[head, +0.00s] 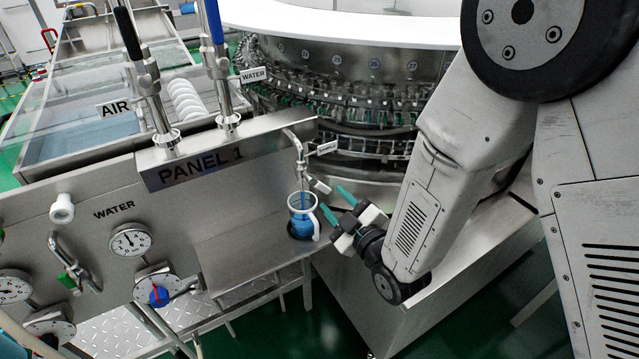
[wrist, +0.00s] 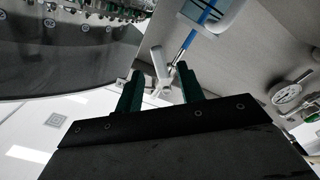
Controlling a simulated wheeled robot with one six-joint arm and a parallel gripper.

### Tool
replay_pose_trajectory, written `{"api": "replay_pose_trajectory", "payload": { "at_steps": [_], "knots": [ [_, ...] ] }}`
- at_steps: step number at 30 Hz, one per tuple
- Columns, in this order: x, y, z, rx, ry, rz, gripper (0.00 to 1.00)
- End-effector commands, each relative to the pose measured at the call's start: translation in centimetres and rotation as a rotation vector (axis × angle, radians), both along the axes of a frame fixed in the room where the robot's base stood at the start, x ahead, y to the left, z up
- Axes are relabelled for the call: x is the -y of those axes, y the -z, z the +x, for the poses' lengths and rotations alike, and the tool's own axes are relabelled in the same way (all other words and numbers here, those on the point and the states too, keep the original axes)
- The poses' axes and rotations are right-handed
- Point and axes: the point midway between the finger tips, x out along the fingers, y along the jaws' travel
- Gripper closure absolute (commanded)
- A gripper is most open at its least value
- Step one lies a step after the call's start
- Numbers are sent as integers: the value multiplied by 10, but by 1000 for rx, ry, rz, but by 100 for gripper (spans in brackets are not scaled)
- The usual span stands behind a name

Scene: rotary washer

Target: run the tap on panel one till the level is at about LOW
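The tap (head: 300,155) on panel one (head: 205,165) has a thin spout pointing down over a jug. A blue stream (wrist: 197,38) runs from the tap into the jug. The jug (head: 316,222) is clear with a pale rim and handle, and holds blue water; I cannot read any LOW mark. The tap's pale lever (head: 319,187) sticks out toward my gripper. My gripper (head: 337,205) is open, its two teal fingers apart, just right of the jug. In the wrist view the lever (wrist: 160,64) shows between the fingertips, and I cannot tell whether they touch.
The jug stands on a small steel shelf (head: 235,250) below the panel. Gauges (head: 130,241) and a red-blue knob (head: 159,296) are at left. The round washer (head: 370,75) stands behind.

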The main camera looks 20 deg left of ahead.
Motion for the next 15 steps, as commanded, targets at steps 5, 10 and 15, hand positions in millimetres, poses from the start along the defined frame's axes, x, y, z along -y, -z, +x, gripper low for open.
{"api": "replay_pose_trajectory", "payload": {
  "at_steps": [5,10,15],
  "knots": [
    [-19,-1,15,5,-2,5,62],
    [-39,-1,33,4,-1,4,62],
    [-53,-1,45,3,0,3,62]
  ]
}}
